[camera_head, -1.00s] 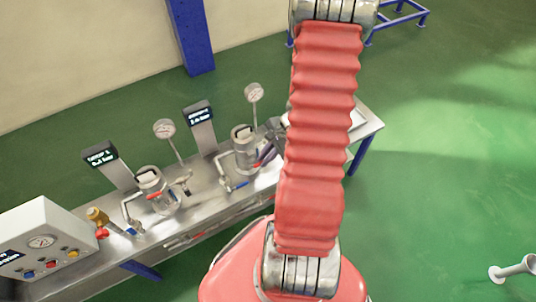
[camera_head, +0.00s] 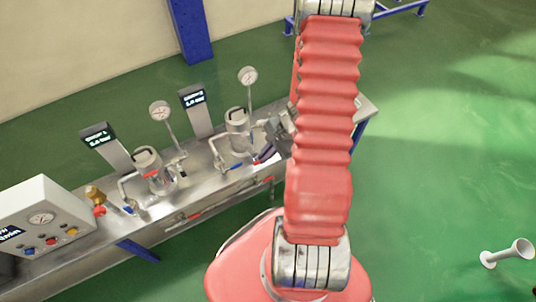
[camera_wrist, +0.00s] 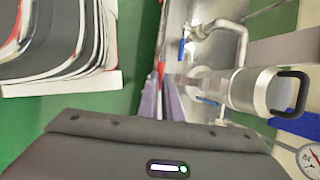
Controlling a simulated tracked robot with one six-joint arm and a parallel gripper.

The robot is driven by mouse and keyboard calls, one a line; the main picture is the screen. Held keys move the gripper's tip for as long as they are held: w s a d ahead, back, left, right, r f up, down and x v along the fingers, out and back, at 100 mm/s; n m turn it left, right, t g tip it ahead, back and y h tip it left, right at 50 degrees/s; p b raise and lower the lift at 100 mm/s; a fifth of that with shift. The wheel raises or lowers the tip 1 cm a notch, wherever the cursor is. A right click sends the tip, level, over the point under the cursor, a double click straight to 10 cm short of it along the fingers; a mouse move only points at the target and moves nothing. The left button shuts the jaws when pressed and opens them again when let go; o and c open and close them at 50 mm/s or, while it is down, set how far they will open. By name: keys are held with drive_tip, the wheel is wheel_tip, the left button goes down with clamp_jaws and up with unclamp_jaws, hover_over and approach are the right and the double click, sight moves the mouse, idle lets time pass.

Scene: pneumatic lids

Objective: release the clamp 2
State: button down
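The second metal vessel (camera_head: 237,128), with a black handle on its lid, stands on the bench; it also shows in the wrist view (camera_wrist: 250,92). I cannot make out its clamp clearly; a thin red part (camera_wrist: 160,50) shows beyond my fingertips in the wrist view. My gripper (camera_head: 268,153) is just right of this vessel, low beside it.
Pipes with blue-handled valves (camera_head: 218,165) run beside the vessels. Two displays and two gauges (camera_head: 247,76) stand behind them. A white control box (camera_head: 42,212) with coloured buttons is at left.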

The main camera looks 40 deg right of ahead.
drive_tip(key=c, duration=2.5)
unclamp_jaws()
drive_tip(key=shift+s, duration=0.25)
drive_tip(key=o, duration=0.4)
drive_tip(key=shift+w, duration=0.15)
drive_tip(key=shift+d+r, duration=0.15)
drive_tip(key=v, duration=1.3)
drive_tip(key=shift+r, duration=0.15)
